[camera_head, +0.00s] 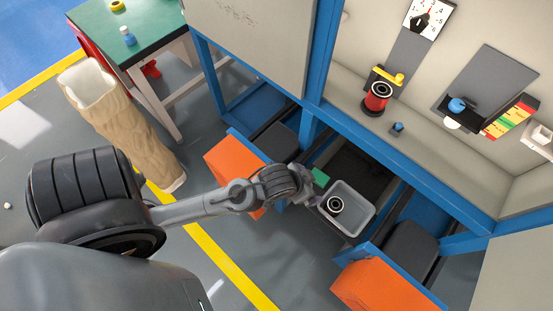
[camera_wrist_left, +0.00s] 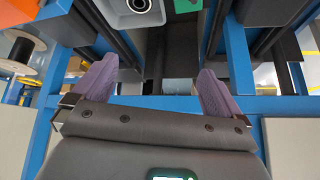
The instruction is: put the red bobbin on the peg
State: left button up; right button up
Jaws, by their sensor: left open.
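The red bobbin (camera_head: 376,99) stands upright on a dark base on the grey machine ledge, below a yellow lever. I cannot tell whether a peg runs through it. A small dark blue knob or peg (camera_head: 397,128) sits on the ledge to its right. My left gripper (camera_head: 311,199) is low in front of the machine, at the left side of a grey bin (camera_head: 366,226), well apart from the red bobbin. In the left wrist view its purple fingers (camera_wrist_left: 158,68) are spread with nothing between them. My right gripper is out of view.
A dark spool (camera_head: 335,205) with a pale rim lies in the bin; a green block (camera_head: 321,178) is beside it. Orange boxes (camera_head: 236,165) flank the opening. Blue frame posts (camera_head: 316,60) stand around the ledge. A yellow lever (camera_head: 390,75) juts out above the red bobbin.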

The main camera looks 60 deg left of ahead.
pick_arm(q)
jog(key=s+m+g, duration=0.1)
jog(key=s+g, duration=0.2)
jog(key=s, duration=0.7)
jog(key=shift+s+f, duration=0.3)
notch_tip(320, 180, up, 41)
jog(key=p, duration=4.1)
jog(key=shift+d, duration=0.1)
